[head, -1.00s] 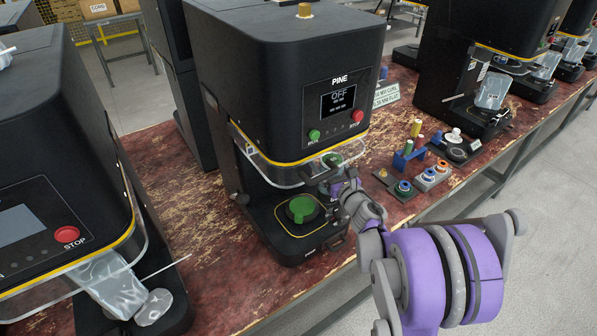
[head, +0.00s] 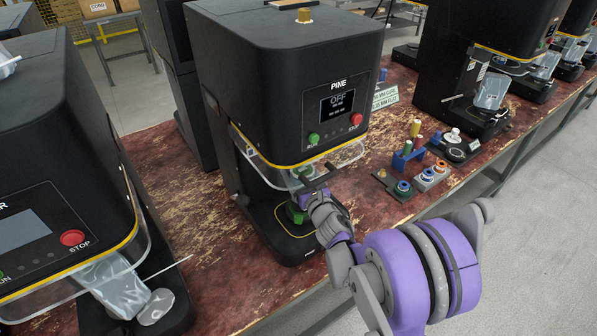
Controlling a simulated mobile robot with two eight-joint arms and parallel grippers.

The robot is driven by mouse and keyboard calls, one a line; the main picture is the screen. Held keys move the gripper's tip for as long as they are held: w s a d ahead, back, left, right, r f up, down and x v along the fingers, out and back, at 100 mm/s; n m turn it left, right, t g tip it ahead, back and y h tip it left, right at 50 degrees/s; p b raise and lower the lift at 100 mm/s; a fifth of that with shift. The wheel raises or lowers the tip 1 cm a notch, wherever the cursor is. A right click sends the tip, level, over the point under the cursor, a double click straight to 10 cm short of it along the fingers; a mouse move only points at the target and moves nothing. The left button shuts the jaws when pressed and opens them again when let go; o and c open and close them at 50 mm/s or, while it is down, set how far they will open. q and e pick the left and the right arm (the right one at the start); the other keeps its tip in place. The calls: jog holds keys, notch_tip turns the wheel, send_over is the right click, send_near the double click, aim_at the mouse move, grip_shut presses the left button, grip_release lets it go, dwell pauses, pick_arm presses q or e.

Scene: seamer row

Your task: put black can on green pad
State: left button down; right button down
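The green pad (head: 295,213) sits on the base of the black machine marked PINE (head: 290,80). It is now partly hidden by my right gripper. My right gripper (head: 308,182) is at the front opening of this machine, just above the pad and beneath or behind the clear shield (head: 350,155). Its dark fingers blend with the machine. A small greyish-green shape shows at the fingers, blurred by the shield; I cannot tell whether it is the black can or whether the fingers are shut on it. My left gripper is not in view.
The machine's display reads OFF, with green and red buttons below. To the right are a blue rack (head: 404,160), a grey block with coloured rings (head: 432,176) and a dark tray (head: 455,148). Another machine (head: 30,160) stands at left. The red tabletop (head: 222,270) is bare between the machines.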

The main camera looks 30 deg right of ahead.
grip_release()
jog(key=shift+f, duration=0.1)
